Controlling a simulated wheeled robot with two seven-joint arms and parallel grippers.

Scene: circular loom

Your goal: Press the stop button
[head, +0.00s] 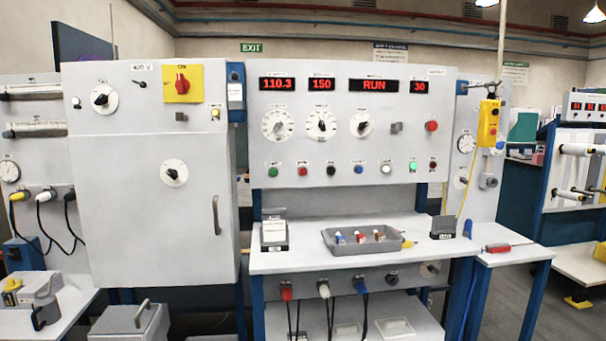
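The light grey control panel (345,85) stands in the middle of the head view. Its lower row holds a green button (272,172), a red button (302,171), a black one (331,170), a blue one (358,169), a white one (385,168), a bright green one (413,166) and a small dark red one (433,164). A larger red button (431,126) sits above the row at the right. The labels are too small to read, so I cannot tell which is stop. A red display (373,85) reads RUN. Neither gripper is in view.
A grey tray (362,248) with small parts lies on the white shelf (290,262) below the panel. A grey cabinet (150,240) with a red switch (182,84) stands left. A yellow pendant (488,123) hangs right. The space before the panel looks clear.

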